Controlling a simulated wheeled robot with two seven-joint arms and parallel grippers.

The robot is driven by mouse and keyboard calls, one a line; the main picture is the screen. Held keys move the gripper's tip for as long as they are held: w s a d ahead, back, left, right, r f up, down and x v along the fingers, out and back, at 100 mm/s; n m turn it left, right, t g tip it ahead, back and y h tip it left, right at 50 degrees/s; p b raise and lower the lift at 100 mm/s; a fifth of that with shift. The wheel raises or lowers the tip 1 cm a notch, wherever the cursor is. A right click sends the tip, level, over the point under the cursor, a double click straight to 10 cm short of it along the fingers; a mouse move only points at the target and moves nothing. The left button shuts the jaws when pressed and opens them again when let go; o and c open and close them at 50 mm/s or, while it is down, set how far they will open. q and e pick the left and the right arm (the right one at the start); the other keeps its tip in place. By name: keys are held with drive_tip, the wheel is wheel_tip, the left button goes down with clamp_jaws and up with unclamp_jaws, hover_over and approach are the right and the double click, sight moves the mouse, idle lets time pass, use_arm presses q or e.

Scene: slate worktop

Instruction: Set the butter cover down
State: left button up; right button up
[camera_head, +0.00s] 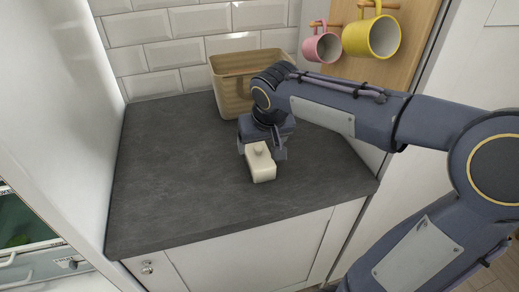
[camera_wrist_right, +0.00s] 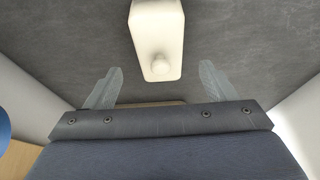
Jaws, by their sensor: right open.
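The butter cover (camera_head: 262,168) is a cream, box-shaped lid with a small round knob on top. It sits upright on the slate worktop (camera_head: 180,165), right of the middle. In the right wrist view the cover (camera_wrist_right: 157,25) runs up out of the top edge, its knob nearest me. My right gripper (camera_head: 261,151) is over the knob end of the cover. Its two fingers (camera_wrist_right: 160,70) are spread wide, with a clear gap on each side of the knob, and hold nothing. Whether a dish lies under the cover I cannot tell. My left gripper is in neither view.
A wooden bin (camera_head: 232,88) stands at the back by the tiled wall, close behind my right gripper. A pink mug (camera_head: 322,47) and a yellow mug (camera_head: 372,38) hang on pegs on a wooden board (camera_head: 413,30). The left half of the worktop is clear.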

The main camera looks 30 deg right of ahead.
drive_tip(key=v, duration=0.5)
drive_tip(key=s+a+f+y, duration=0.2)
drive_tip(key=s+f, duration=0.3)
drive_tip(key=s, duration=0.4)
drive_tip(key=s+a+f+n+t+y, duration=0.1)
drive_tip(key=s+a+f, duration=0.3)
drive_tip(key=s, duration=0.4)
drive_tip(key=shift+s+f+y, duration=0.35)
drive_tip(key=shift+f+y, duration=0.25)
drive_tip(key=shift+y, duration=0.3)
